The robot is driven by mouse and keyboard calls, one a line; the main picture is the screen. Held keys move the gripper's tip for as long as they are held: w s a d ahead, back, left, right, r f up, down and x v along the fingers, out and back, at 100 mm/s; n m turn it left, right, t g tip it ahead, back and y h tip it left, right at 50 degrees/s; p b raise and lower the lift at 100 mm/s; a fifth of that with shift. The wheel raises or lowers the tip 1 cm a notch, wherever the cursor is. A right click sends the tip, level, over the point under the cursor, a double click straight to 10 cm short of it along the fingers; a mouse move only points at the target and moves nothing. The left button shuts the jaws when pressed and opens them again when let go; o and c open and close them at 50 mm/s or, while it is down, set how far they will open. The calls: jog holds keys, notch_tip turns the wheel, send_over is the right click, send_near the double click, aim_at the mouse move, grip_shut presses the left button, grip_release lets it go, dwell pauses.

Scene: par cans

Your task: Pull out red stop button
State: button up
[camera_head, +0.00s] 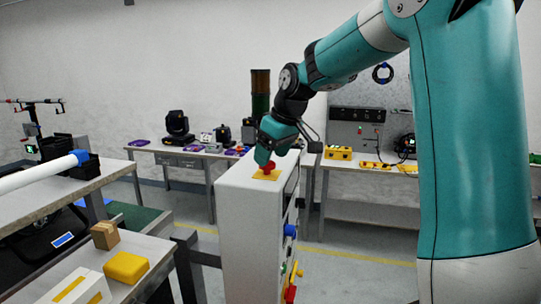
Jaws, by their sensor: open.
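The red stop button (268,166) sits on a yellow plate (263,175) on top of a white cabinet (234,214), near the middle of the head view. My gripper (264,158) is right over the button, pointing down, and its lower end covers part of the button's top. The jaws are open. The fingertips are small and dark here, so I cannot tell whether they touch the button or stand around it.
Blue, green, yellow and red controls (290,231) stick out from the cabinet's right side. A workbench (70,192) with a white tube (42,172) stands at left. Floor at right is clear.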

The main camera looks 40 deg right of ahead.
jog(key=shift+x, duration=0.9)
jog(key=shift+c, duration=0.4)
grip_shut()
jog(key=shift+w+r+p, duration=0.15)
jog(key=shift+r+p, duration=0.15)
jog(key=shift+r, duration=0.4)
jog(key=shift+o, duration=0.4)
grip_release()
jog(key=v, duration=1.7)
jog(key=shift+s, duration=0.25)
